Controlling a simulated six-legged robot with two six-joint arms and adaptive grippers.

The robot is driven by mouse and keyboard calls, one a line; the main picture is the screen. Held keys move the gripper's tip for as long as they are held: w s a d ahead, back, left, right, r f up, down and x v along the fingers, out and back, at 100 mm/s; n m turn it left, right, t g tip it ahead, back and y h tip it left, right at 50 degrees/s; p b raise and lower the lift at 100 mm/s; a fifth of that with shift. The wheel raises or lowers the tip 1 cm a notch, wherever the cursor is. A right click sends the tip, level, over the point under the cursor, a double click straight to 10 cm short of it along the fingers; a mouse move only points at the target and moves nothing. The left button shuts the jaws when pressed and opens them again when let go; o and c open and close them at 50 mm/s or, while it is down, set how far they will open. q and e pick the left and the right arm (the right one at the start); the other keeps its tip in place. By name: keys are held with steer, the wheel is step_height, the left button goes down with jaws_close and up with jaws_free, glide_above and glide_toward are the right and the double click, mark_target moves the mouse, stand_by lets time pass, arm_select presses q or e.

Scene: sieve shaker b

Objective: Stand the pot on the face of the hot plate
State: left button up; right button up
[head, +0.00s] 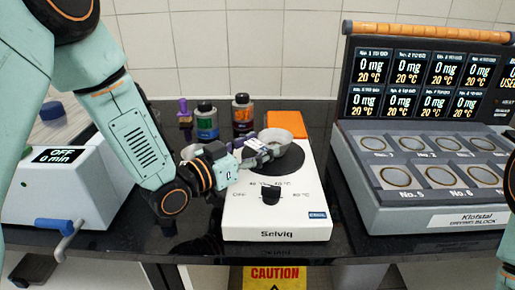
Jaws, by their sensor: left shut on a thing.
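The hot plate is a white box (275,218) with a round black face (291,162), a dark knob (270,194) and the name Selviq on its front. My left gripper (262,152) comes in from the left and is shut on the pot's near side. The gripper hides part of the pot and face, and I cannot tell whether the pot's base touches the face. My right gripper is not in view.
The drying block (420,175) with several round wells stands close to the right. An orange block (288,123) is behind the hot plate. Bottles (206,120) and a grey round vessel (190,151) stand behind my left arm. A white machine (75,185) with a blue lever is at left.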

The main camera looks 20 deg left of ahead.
arm_select(q)
steer(key=shift+w+a+f, duration=0.15)
steer(key=shift+a, duration=0.2)
steer(key=shift+d+f, duration=0.15)
steer(key=shift+d, duration=0.05)
steer(key=o, duration=1.2)
steer(key=shift+c, duration=0.2)
